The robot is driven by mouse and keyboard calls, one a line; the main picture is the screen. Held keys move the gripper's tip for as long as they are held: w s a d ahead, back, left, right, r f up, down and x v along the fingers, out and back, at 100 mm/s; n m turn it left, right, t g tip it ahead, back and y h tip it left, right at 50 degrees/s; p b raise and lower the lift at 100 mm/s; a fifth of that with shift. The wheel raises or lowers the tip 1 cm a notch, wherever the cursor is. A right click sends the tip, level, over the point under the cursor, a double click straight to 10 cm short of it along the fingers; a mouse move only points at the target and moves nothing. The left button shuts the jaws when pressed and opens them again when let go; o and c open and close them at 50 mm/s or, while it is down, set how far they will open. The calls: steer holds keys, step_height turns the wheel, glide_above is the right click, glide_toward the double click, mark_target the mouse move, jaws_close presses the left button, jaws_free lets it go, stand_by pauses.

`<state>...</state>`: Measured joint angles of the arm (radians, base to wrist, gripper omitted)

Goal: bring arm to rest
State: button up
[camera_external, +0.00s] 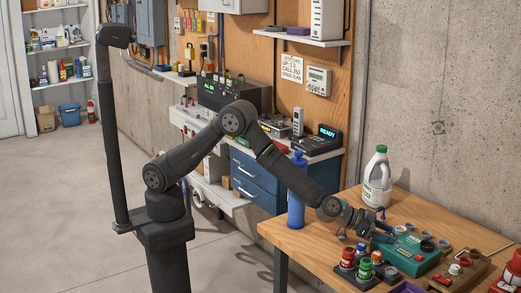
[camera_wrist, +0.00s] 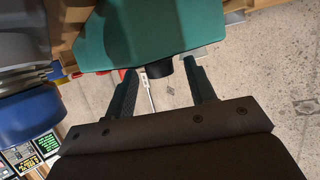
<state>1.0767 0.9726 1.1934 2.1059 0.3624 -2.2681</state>
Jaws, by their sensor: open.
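My arm reaches right from its dark pedestal, bent at the elbow, over the wooden table (camera_external: 292,232). My gripper (camera_external: 386,232) is low at the arm's end, close to a green case (camera_external: 408,258). In the wrist view my gripper (camera_wrist: 160,72) has its two fingers apart, with nothing held between them. A green body (camera_wrist: 140,30) with a dark round knob lies just beyond the fingertips there. I cannot tell whether the fingers touch it.
A white jug (camera_external: 376,186) stands behind my gripper, and a blue bottle (camera_external: 297,195) stands at the table's left edge. Several coloured-lid jars (camera_external: 363,268) sit in front. A wooden tray (camera_external: 460,270) is at right. The open floor (camera_external: 70,190) at left is clear.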

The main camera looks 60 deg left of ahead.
steer(key=shift+s+d+n+t+y, duration=0.1)
steer(key=shift+n+t+y, duration=0.3)
steer(key=shift+n+y, duration=0.2)
steer(key=shift+s+d+n+t+y, duration=0.1)
steer(key=shift+n+t+y, duration=0.5)
steer(key=shift+n+y, duration=0.4)
steer(key=shift+s+y, duration=0.25)
steer(key=shift+y, duration=0.05)
steer(key=v, duration=1.4)
